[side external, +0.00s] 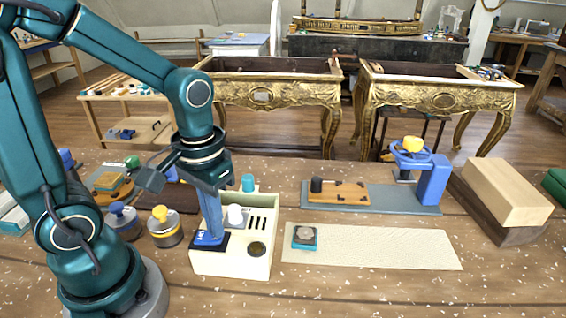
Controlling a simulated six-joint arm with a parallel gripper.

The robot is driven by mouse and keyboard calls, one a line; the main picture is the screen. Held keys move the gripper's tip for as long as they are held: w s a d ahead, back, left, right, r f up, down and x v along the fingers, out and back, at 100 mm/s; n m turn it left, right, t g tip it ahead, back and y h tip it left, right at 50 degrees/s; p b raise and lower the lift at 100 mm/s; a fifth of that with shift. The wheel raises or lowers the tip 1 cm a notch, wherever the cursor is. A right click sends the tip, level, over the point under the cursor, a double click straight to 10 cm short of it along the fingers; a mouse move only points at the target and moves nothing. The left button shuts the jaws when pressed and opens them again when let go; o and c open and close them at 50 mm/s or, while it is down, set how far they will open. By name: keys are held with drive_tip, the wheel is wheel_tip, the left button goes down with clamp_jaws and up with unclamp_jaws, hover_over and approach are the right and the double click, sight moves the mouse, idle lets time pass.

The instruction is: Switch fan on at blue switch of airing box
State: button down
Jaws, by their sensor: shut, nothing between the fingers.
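The airing box (262,212) is a cream box standing on the table in front of my arm. Its blue switch (203,240) is at the box's left front. My gripper (211,232) is shut and empty, pointing down with its tips over the blue switch. I cannot tell whether the tips touch it, and they hide part of it. The switch's position cannot be made out.
A pale mat (390,245) with a small teal-edged piece (305,237) lies to the right. Behind it is a grey board (420,205) with a blue clamp-like device (433,180). Knobbed tins (165,232) stand left of the box. A wooden block (505,190) is far right.

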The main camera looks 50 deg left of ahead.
drive_tip(key=shift+f, duration=0.25)
drive_tip(key=shift+r, duration=3.5)
drive_tip(key=m+t, duration=0.1)
drive_tip(key=t, duration=0.1)
drive_tip(key=s+d+r+m+t, duration=0.1)
drive_tip(key=d+m+t, duration=0.1)
drive_tip(key=t, duration=0.1)
drive_tip(key=shift+s+r+t, duration=0.25)
drive_tip(key=shift+t, duration=0.05)
